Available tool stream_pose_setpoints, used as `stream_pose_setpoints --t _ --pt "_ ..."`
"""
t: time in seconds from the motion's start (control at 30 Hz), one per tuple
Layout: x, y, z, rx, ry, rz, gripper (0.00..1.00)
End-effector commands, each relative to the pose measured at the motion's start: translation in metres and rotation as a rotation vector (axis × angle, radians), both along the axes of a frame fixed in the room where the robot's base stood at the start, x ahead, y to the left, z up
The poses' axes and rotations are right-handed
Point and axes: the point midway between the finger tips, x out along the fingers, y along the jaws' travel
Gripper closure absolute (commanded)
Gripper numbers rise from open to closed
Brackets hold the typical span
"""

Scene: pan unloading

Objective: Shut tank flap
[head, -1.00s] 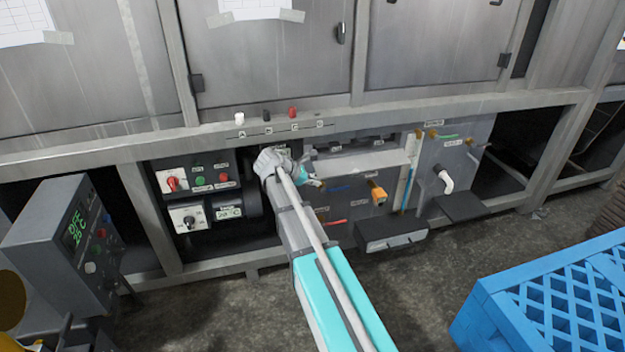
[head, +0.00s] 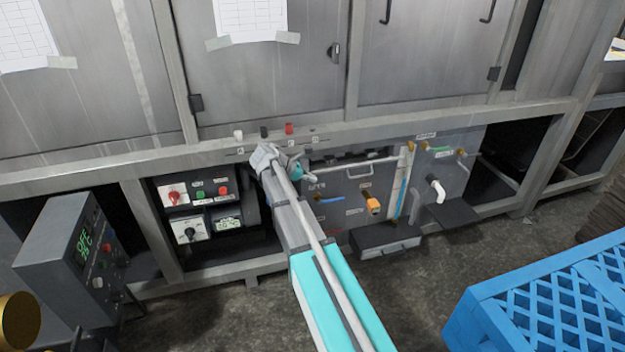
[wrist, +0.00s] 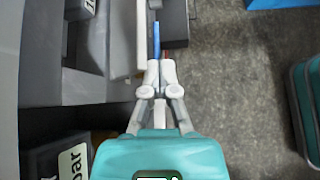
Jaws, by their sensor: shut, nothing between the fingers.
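The tank flap (head: 352,165) is in the lower front of the machine. In the head view it shows as a narrow pale bar or edge. I cannot tell whether it is fully shut. In the wrist view, a pale upright strip (wrist: 127,40), probably the flap's edge, lies just left of the fingertips. My gripper (head: 301,171) is at the flap's left end, partly hidden by my arm. In the wrist view my gripper (wrist: 160,68) has its fingertips together with nothing between them. Contact with the flap cannot be told.
A white pipe elbow (head: 438,190) sticks out to the right. A control box (head: 55,255) stands left, a blue crate (head: 560,300) right. Floor between is clear.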

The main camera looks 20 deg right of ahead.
Motion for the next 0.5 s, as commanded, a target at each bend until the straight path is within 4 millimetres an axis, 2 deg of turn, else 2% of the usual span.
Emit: stream_pose_setpoints --t 0.2,0.5 --pt "0.010 0.000 0.013 -0.001 0.000 0.002 1.00" --pt "0.019 0.000 0.019 0.000 0.000 0.004 1.00"
